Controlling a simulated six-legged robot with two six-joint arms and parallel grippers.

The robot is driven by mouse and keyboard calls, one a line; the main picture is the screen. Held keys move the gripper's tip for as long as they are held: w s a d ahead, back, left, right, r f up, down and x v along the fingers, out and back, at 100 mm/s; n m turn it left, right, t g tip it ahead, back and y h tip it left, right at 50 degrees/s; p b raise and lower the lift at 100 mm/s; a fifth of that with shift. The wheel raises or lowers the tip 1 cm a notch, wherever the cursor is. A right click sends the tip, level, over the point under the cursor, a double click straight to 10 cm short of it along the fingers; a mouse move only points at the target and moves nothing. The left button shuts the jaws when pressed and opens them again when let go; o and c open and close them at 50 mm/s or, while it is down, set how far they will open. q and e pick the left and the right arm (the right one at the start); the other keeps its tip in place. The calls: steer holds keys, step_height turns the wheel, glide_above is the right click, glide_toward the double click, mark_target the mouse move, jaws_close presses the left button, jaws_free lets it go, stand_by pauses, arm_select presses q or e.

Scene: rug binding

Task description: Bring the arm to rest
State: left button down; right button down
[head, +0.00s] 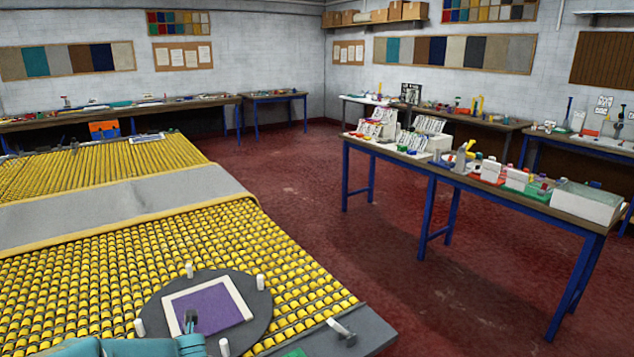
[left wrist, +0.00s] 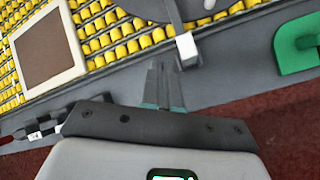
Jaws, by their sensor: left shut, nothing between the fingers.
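My left gripper (head: 190,321) comes in at the bottom of the head view, over a grey round plate (head: 154,308). In the left wrist view its two fingers (left wrist: 165,82) are together with nothing between them. The finger tips appear close to a white peg (left wrist: 188,47) in that view; I cannot tell whether they touch. A purple panel in a white frame (head: 210,305) lies on the round plate, partly hidden by the gripper. My right gripper is not in view.
Yellow rollers (head: 90,260) cover the table at left, crossed by a grey strip (head: 110,207). White pegs (head: 260,282) stand around the plate. A green piece (left wrist: 297,47) is at the wrist view's right. A loaded blue-legged bench (head: 450,178) stands right, with open red floor (head: 300,200) between.

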arm_select(q)
steer(key=s+d+f+m+h, duration=0.2)
steer(key=s+d+f+m, duration=0.15)
steer(key=f+m, duration=0.45)
steer(key=s+d+f+m+h, duration=0.1)
steer(key=s+d+f+m, duration=0.1)
steer(key=s+f+m, duration=0.55)
steer(key=s+d+f+m+g+h, duration=0.2)
steer(key=s+d+m, duration=0.3)
steer(key=s+m, duration=0.3)
steer(key=s+d+f+m+g+h, duration=0.3)
steer(key=s+d+m, duration=0.2)
steer(key=s+m, duration=0.4)
steer(key=shift+s+m, duration=0.25)
steer(key=shift+m, duration=0.4)
